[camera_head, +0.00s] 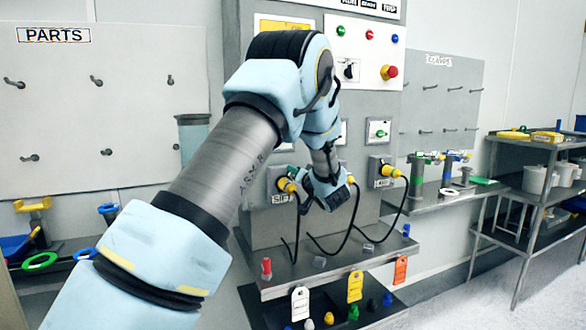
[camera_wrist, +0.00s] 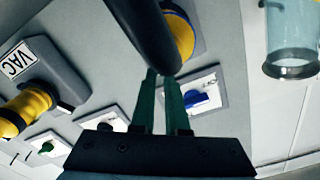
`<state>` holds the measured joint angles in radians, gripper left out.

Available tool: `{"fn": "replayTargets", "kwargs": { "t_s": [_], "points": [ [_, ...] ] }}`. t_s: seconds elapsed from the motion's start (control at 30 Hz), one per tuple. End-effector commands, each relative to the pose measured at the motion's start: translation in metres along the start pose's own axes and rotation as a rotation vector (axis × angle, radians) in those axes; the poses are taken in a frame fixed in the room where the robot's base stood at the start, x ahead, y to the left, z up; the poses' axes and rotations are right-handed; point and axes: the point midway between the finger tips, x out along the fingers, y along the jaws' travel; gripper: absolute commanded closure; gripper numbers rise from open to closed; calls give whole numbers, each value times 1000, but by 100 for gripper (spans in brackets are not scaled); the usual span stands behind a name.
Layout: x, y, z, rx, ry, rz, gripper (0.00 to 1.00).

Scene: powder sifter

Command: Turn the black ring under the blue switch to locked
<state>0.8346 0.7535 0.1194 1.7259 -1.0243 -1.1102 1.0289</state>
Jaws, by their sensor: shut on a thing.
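The blue switch (camera_wrist: 195,98) sits on a white plate in the wrist view, right of my fingers. A yellow plug (camera_wrist: 180,32) is in the panel beside it, at the top of this view. A thick black cylindrical part (camera_wrist: 145,38) crosses in front of the plug and ends at my fingertips. My gripper (camera_wrist: 161,76) has its two green fingers shut on this black part. I cannot tell its ring from its cable here, and no lock marking is readable. In the head view my gripper (camera_head: 330,198) is at the panel's middle yellow plug (camera_head: 350,180), and my arm hides the blue switch.
Another yellow plug (camera_wrist: 22,108) with a VAC label is at left in the wrist view. A clear cylinder (camera_wrist: 292,40) is at upper right. In the head view, black cables (camera_head: 345,235) hang below the panel over a shelf with tags. A right-hand yellow plug (camera_head: 390,171) is close by.

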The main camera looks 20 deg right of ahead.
Motion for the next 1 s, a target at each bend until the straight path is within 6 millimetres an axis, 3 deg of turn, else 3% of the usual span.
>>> {"fn": "replayTargets", "kwargs": {
  "t_s": [0.47,0.5,0.73,1.0],
  "points": [
    [0,1,1,16,-2,1,100],
    [0,1,1,16,-2,1,86],
    [0,1,1,15,-1,1,60],
    [-1,1,0,15,-1,0,57]
  ]
}}
